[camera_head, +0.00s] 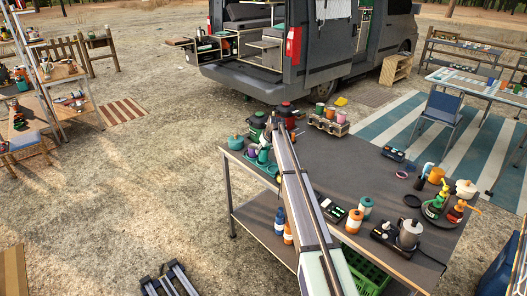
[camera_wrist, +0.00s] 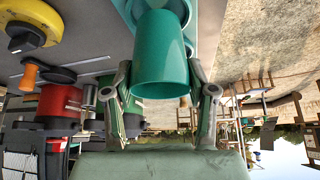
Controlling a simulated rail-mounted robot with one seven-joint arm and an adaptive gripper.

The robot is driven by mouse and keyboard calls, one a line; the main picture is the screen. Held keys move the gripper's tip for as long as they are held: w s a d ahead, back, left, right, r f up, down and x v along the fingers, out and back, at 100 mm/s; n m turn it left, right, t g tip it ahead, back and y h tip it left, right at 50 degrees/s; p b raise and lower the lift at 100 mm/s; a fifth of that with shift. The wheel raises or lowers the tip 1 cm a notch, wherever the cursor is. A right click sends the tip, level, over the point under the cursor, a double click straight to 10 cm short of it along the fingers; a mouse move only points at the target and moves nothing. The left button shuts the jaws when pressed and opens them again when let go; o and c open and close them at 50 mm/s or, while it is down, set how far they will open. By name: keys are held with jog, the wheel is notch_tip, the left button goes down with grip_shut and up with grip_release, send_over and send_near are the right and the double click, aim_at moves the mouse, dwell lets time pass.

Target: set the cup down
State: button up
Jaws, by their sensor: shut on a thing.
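A teal cup (camera_wrist: 160,65) fills the middle of the wrist view, between the two fingers of my gripper (camera_wrist: 160,88), which is shut on it. Teal surfaces (camera_wrist: 202,38) show just behind the cup; I cannot tell whether the cup touches them. In the head view my gripper is at the far left end of the dark table (camera_head: 345,165), largely hidden by my arm. A teal group with a purple cup (camera_head: 252,153) is beside it there; the held cup is hard to pick out.
A teal pot (camera_head: 235,142), a green lantern (camera_head: 257,122) and a red lantern (camera_head: 286,110) stand close to my gripper. A rack of cups (camera_head: 328,122) is at the back edge. The table's middle is clear.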

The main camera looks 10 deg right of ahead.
jog(key=shift+f, duration=0.75)
jog(key=shift+f, duration=0.2)
jog(key=o, duration=1.2)
jog(key=shift+r, duration=0.1)
jog(key=shift+r, duration=0.15)
jog(key=b+v, duration=0.3)
jog(key=v, duration=0.9)
